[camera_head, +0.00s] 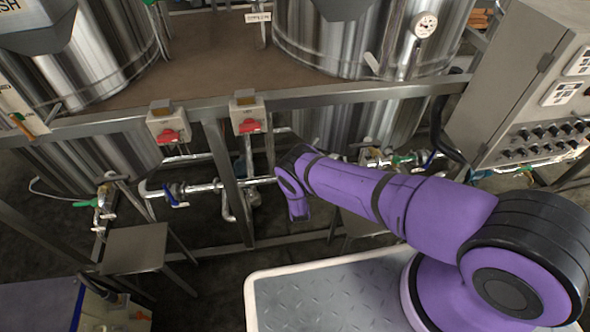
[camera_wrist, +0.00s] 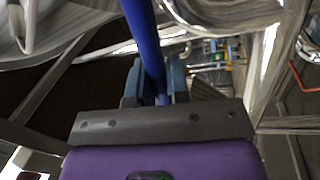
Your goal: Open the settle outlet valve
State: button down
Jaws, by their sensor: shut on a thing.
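In the wrist view my gripper (camera_wrist: 155,82) is shut on a long blue bar (camera_wrist: 143,30), which looks like a valve lever. The bar runs up between the two fingers and out of the top of the picture. In the head view my purple arm reaches left toward the pipework under the tanks. My fingertips and the held bar cannot be made out there. A blue-handled valve (camera_head: 175,198) sits on the pipe to the left of my arm's end. I cannot read a label that tells which valve is the settle outlet.
A steel frame beam (camera_head: 330,96) crosses above the pipes and carries two boxes with red switches (camera_head: 250,126). A green-handled valve (camera_head: 90,203) is at left, above a small metal stool (camera_head: 135,248). A control cabinet (camera_head: 520,85) stands at right. Pipes crowd the wrist view.

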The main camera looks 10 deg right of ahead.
jog(key=shift+a+f+n, duration=0.1)
jog(key=shift+f+n, duration=0.15)
jog(key=shift+n, duration=0.05)
jog(key=c, duration=1.1)
grip_release()
jog(key=shift+s, duration=0.1)
jog(key=s+f, duration=0.2)
jog(key=s, duration=0.8)
jog(key=shift+s+a, duration=0.15)
jog(key=shift+s, duration=0.05)
